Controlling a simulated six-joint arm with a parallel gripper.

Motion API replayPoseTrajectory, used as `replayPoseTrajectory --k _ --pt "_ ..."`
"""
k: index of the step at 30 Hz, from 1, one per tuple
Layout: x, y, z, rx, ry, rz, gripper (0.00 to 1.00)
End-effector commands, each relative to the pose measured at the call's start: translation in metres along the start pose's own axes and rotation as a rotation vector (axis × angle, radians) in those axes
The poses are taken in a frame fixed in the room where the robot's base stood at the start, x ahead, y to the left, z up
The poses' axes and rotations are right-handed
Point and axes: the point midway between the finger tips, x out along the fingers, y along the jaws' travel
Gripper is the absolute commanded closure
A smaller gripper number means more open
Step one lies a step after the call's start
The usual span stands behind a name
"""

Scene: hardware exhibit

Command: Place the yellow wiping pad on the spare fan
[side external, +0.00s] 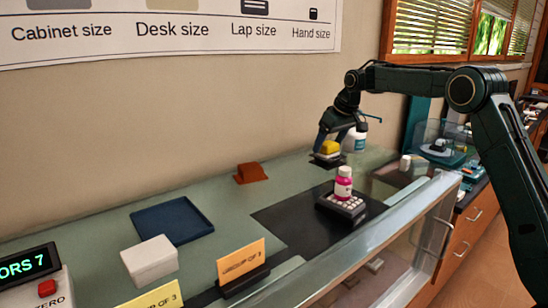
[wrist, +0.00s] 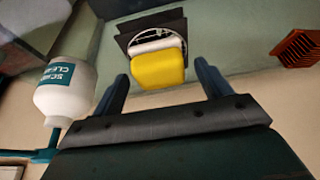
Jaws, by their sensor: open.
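The yellow wiping pad (side external: 329,147) is at the spare fan (side external: 326,161) near the back of the counter in the side view. In the wrist view, the yellow pad (wrist: 158,71) has a white part along its far edge. It overlaps the near part of the dark square fan (wrist: 125,38) with its pale ring, and appears to rest on it. My gripper (side external: 332,138) points down at the pad. In the wrist view its fingers (wrist: 162,72) are spread wide, one on each side of the pad, with visible gaps. The fan's near part is hidden by the pad.
A white screen-cleaner bottle (wrist: 65,92) stands close left of my gripper in the wrist view. A rust-coloured finned block (side external: 251,173), a pink bottle (side external: 343,184) on a dark keypad device (side external: 340,206), and a blue tray (side external: 172,220) are on the counter.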

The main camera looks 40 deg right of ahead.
Motion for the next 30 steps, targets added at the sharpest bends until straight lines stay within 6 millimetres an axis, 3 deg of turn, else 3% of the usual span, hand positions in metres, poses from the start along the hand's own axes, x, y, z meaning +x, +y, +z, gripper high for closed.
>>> replayPoseTrajectory --k 18,24,30 --pt "-0.092 0.001 -0.001 0.000 0.003 0.000 0.23" --pt "-0.107 0.000 0.000 -0.001 0.002 0.000 0.23" --pt "-0.110 0.000 0.000 0.000 0.000 0.000 0.23"
